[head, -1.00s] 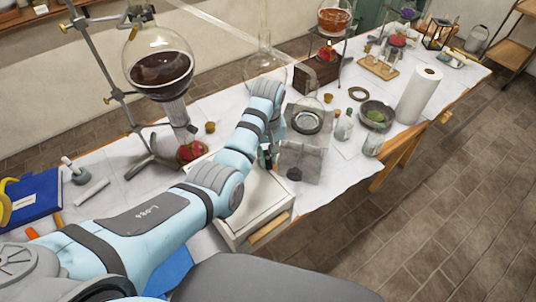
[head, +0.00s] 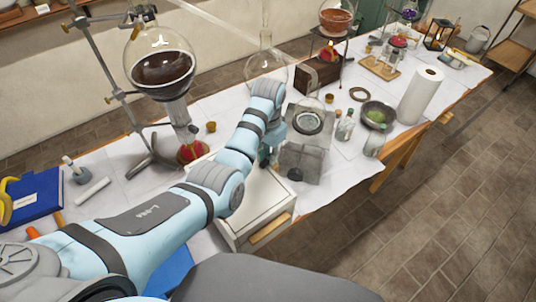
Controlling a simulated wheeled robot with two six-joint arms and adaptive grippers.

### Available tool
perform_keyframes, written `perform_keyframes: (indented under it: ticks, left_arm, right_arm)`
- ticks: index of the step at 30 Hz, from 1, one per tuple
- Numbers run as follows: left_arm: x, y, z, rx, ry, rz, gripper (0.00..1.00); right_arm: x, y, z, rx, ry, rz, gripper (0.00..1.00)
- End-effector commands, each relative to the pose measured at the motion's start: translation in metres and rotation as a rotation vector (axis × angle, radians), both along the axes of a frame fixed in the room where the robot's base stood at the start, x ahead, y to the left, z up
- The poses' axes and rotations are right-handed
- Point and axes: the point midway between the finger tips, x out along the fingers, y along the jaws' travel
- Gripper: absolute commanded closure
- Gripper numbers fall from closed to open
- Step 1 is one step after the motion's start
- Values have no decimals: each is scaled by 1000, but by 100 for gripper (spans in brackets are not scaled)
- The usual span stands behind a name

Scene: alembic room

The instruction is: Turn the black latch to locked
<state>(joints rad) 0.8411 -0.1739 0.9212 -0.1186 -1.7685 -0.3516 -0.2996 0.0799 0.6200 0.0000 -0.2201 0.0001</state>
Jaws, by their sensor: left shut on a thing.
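My left arm reaches in from the lower left. Its gripper (head: 265,157) is beside the left side of a grey stone block (head: 312,160) with a round glass-topped opening. The gripper is shut on a small part there, which appears to be the black latch. The fingertips and the part between them are mostly hidden, so I cannot make out the latch's angle. A small dark knob (head: 295,174) shows on the block's near face, apart from the gripper. My right gripper is not in view.
A white drawer box (head: 258,212) stands just below the gripper. A large flask of dark liquid (head: 160,68) on a stand is to the left. The floor at right is clear.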

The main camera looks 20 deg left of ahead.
Motion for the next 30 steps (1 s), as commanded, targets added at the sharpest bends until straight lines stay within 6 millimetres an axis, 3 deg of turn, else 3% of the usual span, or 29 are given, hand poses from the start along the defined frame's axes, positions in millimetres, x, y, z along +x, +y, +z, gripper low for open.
perform_keyframes:
  ticks: [12,28,29,30]
  left_arm:
    - [1,0,0,-1,-2,-193,100]
    - [0,-1,0,-1,-1,-217,100]
    - [0,-1,0,-1,-1,-217,77]
    - [0,-1,0,-1,-1,-217,71]
  right_arm:
    - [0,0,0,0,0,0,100]
    - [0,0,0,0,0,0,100]
    - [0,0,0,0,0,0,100]
    - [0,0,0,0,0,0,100]
